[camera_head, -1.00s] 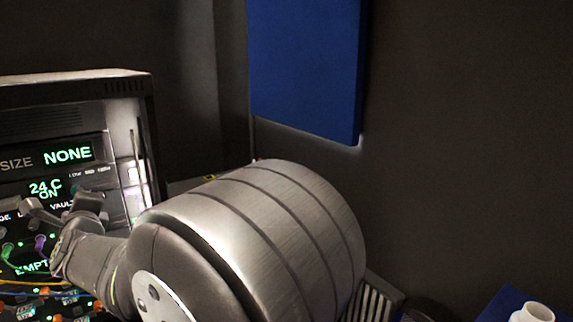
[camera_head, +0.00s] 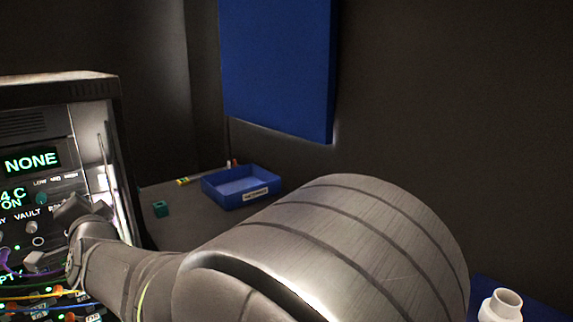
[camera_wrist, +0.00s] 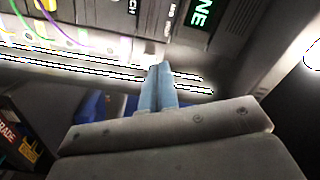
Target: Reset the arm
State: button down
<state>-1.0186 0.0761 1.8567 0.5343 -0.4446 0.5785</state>
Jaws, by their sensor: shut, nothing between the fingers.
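The lit panel (camera_head: 60,140) stands at the left edge of the head view, with green text such as NONE, knobs, and coloured wires low down. My arm's big metal links cross the lower middle, and its end is in front of the panel. My gripper (camera_wrist: 160,72) shows in the wrist view with its two bluish fingers together and nothing between them. Part of the panel with a green display (camera_wrist: 202,12) lies beyond the fingertips; I cannot tell whether they touch it.
A blue tray (camera_head: 262,197) with a label sits on the grey surface behind my arm. A blue board (camera_head: 275,65) hangs on the wall. A white container (camera_head: 497,309) stands at lower right.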

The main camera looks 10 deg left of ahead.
jog(key=shift+d+n, duration=0.45)
jog(key=shift+n, duration=0.15)
jog(key=c, duration=0.9)
grip_release()
jog(key=o, duration=0.8)
jog(key=s+n, duration=0.1)
jog(key=s+a+n, duration=0.1)
jog(key=s+f+n+g+y, duration=0.1)
jog(key=n, duration=0.1)
jog(key=shift+s+a, duration=0.2)
jog(key=shift+s, duration=0.1)
jog(key=shift+c, duration=0.2)
jog(key=shift+o, duration=0.7)
jog(key=s+a+f+n+g+y, duration=0.2)
jog(key=s+n+g, duration=0.1)
jog(key=s+n, duration=0.6)
jog(key=shift+f+n+g+y, duration=0.2)
jog(key=shift+n+g+y, duration=0.2)
jog(key=shift+n, duration=0.6)
jog(key=x, duration=1)
jog(key=v, duration=1)
